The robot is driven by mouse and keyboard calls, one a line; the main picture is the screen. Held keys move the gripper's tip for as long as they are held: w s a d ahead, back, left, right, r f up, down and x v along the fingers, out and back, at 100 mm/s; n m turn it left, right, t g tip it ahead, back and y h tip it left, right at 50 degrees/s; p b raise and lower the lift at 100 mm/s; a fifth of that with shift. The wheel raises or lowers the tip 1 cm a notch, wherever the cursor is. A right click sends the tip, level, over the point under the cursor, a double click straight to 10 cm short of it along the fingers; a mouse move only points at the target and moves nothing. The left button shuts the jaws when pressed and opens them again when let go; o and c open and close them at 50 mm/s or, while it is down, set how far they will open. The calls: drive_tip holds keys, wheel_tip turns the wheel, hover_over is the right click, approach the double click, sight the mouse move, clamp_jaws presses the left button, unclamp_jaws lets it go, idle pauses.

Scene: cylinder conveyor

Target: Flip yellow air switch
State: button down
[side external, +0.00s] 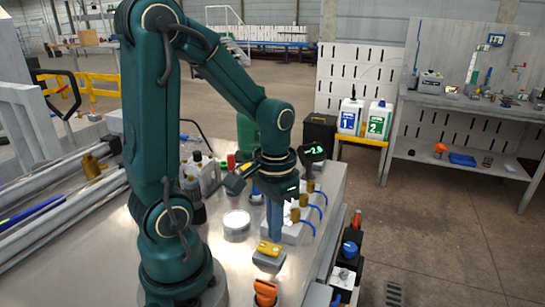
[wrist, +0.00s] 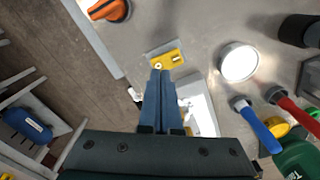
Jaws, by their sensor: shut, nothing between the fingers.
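The yellow air switch (side external: 268,248) sits on a small grey block on the metal table, near the table's front right edge. In the wrist view the yellow switch (wrist: 169,60) shows just beyond my fingertips, with a round silver spot at its left end. My gripper (side external: 275,238) points down with its long blue fingers together, above or just beside the switch. In the wrist view the fingertips of my gripper (wrist: 159,73) lie at the near edge of the yellow piece. I cannot tell whether they touch it. Nothing is held.
An orange knob (side external: 265,292) stands at the front of the table. A round white-topped canister (side external: 236,223) is left of my fingers. Brass valves (side external: 305,200) with blue handles are at the right. Bottles stand behind, left of my gripper.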

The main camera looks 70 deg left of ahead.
sight(276, 250)
drive_tip(key=shift+r, duration=2.2)
drive_tip(key=s+d+r+m+t, duration=0.2)
drive_tip(key=d+r+m+t, duration=0.1)
drive_tip(key=d+r+t, duration=0.2)
drive_tip(key=shift+d+r+t, duration=0.25)
drive_tip(key=shift+d+t, duration=0.05)
drive_tip(key=shift+d, duration=0.65)
